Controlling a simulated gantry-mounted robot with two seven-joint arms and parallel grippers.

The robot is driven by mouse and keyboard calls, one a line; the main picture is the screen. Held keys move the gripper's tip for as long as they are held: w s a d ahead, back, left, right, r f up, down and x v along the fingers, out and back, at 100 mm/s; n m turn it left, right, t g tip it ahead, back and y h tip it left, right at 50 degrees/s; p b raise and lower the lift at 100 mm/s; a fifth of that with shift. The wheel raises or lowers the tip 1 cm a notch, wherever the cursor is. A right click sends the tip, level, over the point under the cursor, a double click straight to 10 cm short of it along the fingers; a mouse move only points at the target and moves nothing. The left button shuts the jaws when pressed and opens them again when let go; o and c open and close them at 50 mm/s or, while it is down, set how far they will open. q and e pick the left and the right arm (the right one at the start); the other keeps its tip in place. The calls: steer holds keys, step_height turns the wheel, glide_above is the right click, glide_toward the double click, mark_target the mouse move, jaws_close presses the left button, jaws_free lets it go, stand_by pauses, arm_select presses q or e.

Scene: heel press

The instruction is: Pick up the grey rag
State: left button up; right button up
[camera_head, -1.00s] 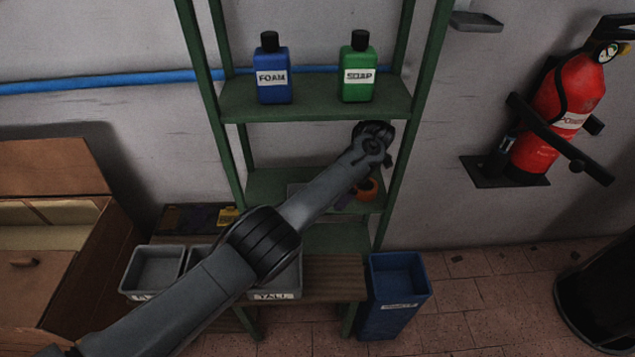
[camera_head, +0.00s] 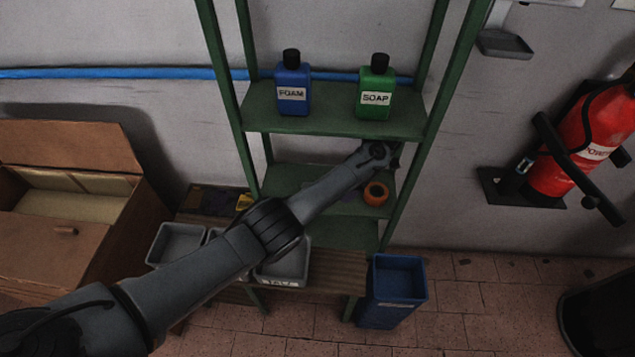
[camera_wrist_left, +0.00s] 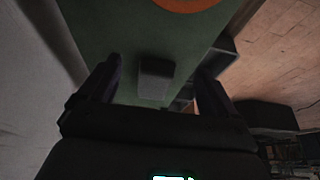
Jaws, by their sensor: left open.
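My left arm reaches across the head view to the middle shelf (camera_head: 345,208) of the green rack. Its wrist (camera_head: 375,152) is above that shelf, and the fingers are hidden there. In the left wrist view my left gripper (camera_wrist_left: 158,70) is open, with a dark finger on each side over the green shelf. A small dark grey, block-like thing (camera_wrist_left: 155,80) shows between the fingers. I cannot tell whether it is the grey rag or whether the fingers touch it. No rag can be made out in the head view, where my forearm covers part of the shelf. My right gripper is not in view.
An orange ring-shaped thing (camera_head: 376,194) lies on the same shelf. Blue FOAM (camera_head: 292,90) and green SOAP (camera_head: 376,92) bottles stand on the shelf above. Grey bins (camera_head: 178,243) and a blue bin (camera_head: 397,290) are below. A fire extinguisher (camera_head: 580,140) hangs at right.

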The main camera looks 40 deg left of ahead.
arm_select(q)
steer(key=s+a+p, duration=0.2)
steer(key=shift+a+r+p, duration=0.15)
steer(key=shift+a+p, duration=0.1)
steer(key=shift+p, duration=0.05)
steer(key=shift+s+a+f+p, duration=0.2)
steer(key=shift+s+a+p, duration=0.1)
steer(key=shift+a, duration=0.15)
steer(key=shift+s+a+r+p, duration=0.1)
steer(key=shift+s+a+p, duration=0.15)
steer(key=shift+p, duration=0.2)
steer(key=shift+s+a+r+p, duration=0.1)
steer(key=shift+s+a+p, duration=0.25)
steer(key=shift+a+p, duration=0.2)
steer(key=shift+s+a+r+p, duration=0.1)
steer(key=shift+s+a+p, duration=0.25)
steer(key=shift+a+p, duration=0.15)
steer(key=b+x, duration=0.3)
steer(key=shift+w+d, duration=0.1)
steer(key=shift+w, duration=0.05)
steer(key=shift+f+b, duration=0.3)
steer(key=shift+f, duration=0.05)
steer(key=shift+f, duration=0.2)
